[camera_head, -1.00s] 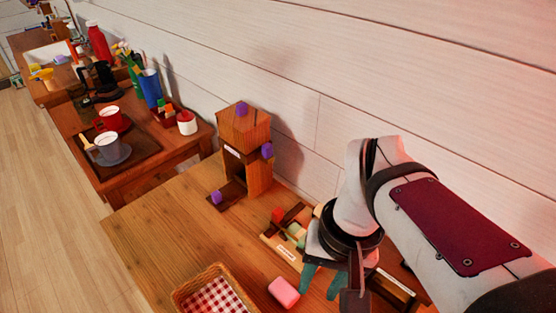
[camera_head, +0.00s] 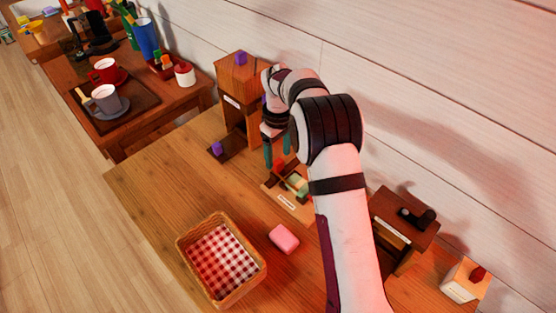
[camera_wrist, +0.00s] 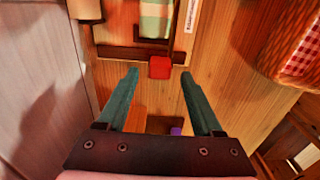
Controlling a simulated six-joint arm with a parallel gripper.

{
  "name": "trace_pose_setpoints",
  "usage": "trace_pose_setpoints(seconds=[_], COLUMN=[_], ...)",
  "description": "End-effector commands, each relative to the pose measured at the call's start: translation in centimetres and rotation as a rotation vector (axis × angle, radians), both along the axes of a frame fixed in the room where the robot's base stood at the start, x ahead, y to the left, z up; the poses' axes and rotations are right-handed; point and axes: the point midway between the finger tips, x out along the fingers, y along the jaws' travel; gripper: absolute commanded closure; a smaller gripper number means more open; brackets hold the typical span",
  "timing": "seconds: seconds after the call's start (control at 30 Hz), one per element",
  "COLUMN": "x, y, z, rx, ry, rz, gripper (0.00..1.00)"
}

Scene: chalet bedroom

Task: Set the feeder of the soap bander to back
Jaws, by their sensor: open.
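A low wooden device (camera_head: 285,203) lies on the table behind the pink soap, with a green and cream roll (camera_head: 296,184); I take it for the soap bander, but its label is too small to read. In the wrist view a red block (camera_wrist: 160,67) sits on a dark cross bar (camera_wrist: 120,53), near the striped roll (camera_wrist: 156,18). I cannot tell for sure that this block is the feeder's handle. My gripper (camera_head: 278,158) is open above the device's far end. In the wrist view its teal fingertips (camera_wrist: 159,75) are spread either side of the red block, apparently empty.
A wooden tower (camera_head: 240,95) with purple knobs stands close behind my gripper. A checked-lined basket (camera_head: 178,243) and pink soap (camera_head: 284,239) are in front. A dark wooden box (camera_head: 405,222) with a black handle and a white box (camera_head: 461,284) with a red knob stand right.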

Motion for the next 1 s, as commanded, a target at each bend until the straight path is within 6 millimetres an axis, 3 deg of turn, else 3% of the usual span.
trace_pose_setpoints(seconds=[0.2, 0.57, 0.9, 0.93, 1.0], x=[0.0, 0.0, 0.0, 0.0, 0.0], y=[0.0, 0.0, 0.0, 0.0, 0.0], z=[-3.0, -3.6, -3.6, -3.6, -3.6], rx=[0.0, 0.001, 0.001, 0.001, 0.001], ry=[0.0, -0.001, -0.001, -0.001, -0.001], rz=[-0.001, -0.002, -0.002, -0.002, -0.002], gripper=[0.32, 0.34, 0.95, 1.0, 1.0])
